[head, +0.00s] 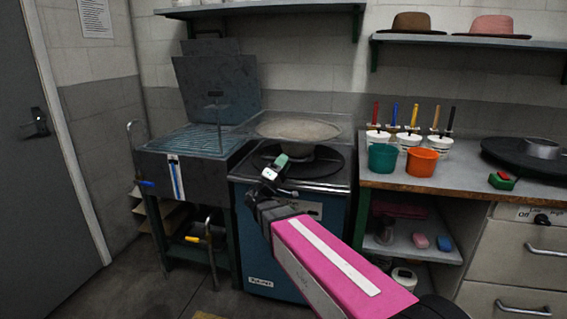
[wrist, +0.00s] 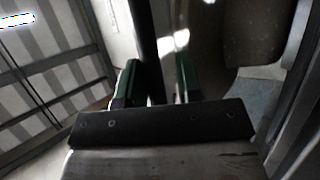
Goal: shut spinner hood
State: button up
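The spinner is a blue cabinet (head: 270,225) in the middle of the head view, with a black round plate on top and a pale disc above it. A see-through hood (head: 338,124) surrounds the disc; its edges are faint, and I cannot tell how far its front stands above the cabinet top. My gripper (head: 274,170) is in front of the spinner's top, at the plate's near left edge. In the wrist view my green fingers (wrist: 157,82) are apart, with a dark bar (wrist: 146,45) showing between or beyond them. I cannot tell whether they touch it.
A grey tank (head: 205,165) with a raised lid (head: 218,88) stands close on the left. A shelf with hats hangs above.

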dwell(0.5)
jog(key=v, duration=1)
jog(key=shift+s+a+f, duration=0.15)
jog(key=shift+s+a, duration=0.05)
jog(key=s+d+f+m+g+y, duration=0.2)
jog(key=d+f+g+y, duration=0.2)
jog(key=d+f+g, duration=1.15)
jog(key=s+d+f+m+g+y, duration=0.2)
jog(key=s+d+f+m+y, duration=0.1)
jog(key=s+f+y, duration=0.5)
jog(key=shift+d+f+y, duration=0.35)
jog(key=shift+f+y, duration=1.4)
jog(key=shift+y, duration=1.55)
